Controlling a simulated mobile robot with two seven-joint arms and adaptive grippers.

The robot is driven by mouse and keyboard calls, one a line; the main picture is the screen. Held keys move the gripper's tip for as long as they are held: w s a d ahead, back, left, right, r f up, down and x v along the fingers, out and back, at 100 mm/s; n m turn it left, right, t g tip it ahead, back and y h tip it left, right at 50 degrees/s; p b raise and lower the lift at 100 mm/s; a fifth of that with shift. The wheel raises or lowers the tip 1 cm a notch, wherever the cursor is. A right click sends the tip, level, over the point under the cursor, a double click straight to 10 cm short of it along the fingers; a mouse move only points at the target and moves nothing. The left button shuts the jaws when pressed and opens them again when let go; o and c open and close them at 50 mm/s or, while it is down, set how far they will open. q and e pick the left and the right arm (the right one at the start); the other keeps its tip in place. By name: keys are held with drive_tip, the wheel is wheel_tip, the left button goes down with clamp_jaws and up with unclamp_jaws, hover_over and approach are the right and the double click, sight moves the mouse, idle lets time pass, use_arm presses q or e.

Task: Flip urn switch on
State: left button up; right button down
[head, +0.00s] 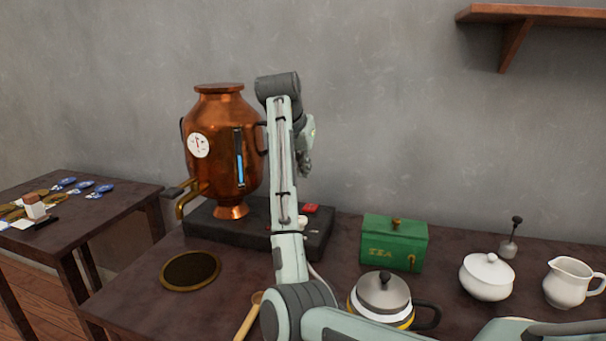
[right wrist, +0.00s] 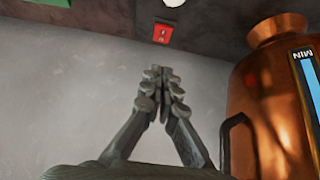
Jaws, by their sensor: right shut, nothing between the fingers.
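The copper urn (head: 222,140) stands on a black base (head: 205,222), with a white gauge, a blue sight tube and a tap. A red switch (head: 311,208) sits on the base's right part; it also shows in the right wrist view (right wrist: 163,33). Which way the switch is tipped is too small to tell. My right gripper (head: 305,172) points down, apart from the switch and above it, just right of the urn. In the right wrist view its fingers (right wrist: 161,84) are shut together and empty. My left gripper is not in view.
My right arm hides part of the base. A green tea box (head: 394,243), a kettle (head: 381,292), a white sugar bowl (head: 487,277) and a jug (head: 570,282) stand to the right. A round trivet (head: 190,270) lies in front of the urn. A wooden shelf (head: 540,14) hangs at upper right.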

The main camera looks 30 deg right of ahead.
hover_over(310, 207)
drive_tip(key=s+a, duration=0.1)
drive_tip(key=a, duration=0.1)
drive_tip(key=f, duration=0.6)
drive_tip(key=shift+s+d+f, duration=0.1)
drive_tip(key=shift+s+d, duration=0.05)
drive_tip(key=shift+d, duration=0.1)
drive_tip(key=shift+s+a+f, duration=0.1)
drive_tip(key=shift+f, duration=0.55)
drive_tip(key=shift+s+a+f, duration=0.1)
drive_tip(key=shift+f, duration=0.5)
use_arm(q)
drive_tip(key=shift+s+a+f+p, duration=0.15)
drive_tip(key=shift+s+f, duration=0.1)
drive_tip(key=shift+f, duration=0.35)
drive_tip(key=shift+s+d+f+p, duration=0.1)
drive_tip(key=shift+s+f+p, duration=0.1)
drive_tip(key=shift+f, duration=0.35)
use_arm(e)
drive_tip(key=shift+f, duration=0.7)
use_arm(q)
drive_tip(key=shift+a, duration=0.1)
